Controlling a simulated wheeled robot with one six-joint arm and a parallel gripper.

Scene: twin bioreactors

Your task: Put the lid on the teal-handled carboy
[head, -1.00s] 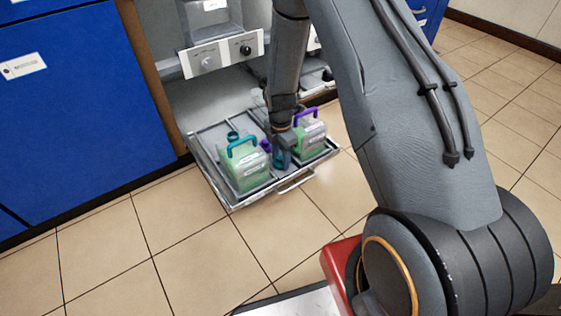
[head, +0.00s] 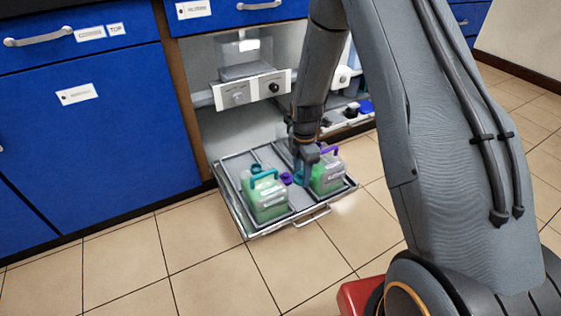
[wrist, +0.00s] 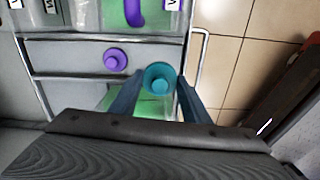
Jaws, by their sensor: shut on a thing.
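The teal-handled carboy (head: 266,201), holding green liquid, stands upright in the left part of the pulled-out tray. A teal ring at its neck (head: 255,168) shows behind the handle; I cannot tell details of the opening. My gripper (wrist: 159,88) is shut on the teal lid (wrist: 160,77), which sits between its fingertips. In the head view the lid (head: 299,178) is between the two carboys, right of the teal-handled one and apart from it. In the wrist view, part of a green carboy is hidden beneath my gripper.
A purple lid (head: 287,178) lies between the carboys, left of the teal lid. The purple-handled carboy (head: 329,175) stands close on the right. The tray (head: 233,212) has a raised rim and front handle. A shelf unit with knobs (head: 252,91) overhangs behind. Floor in front is clear.

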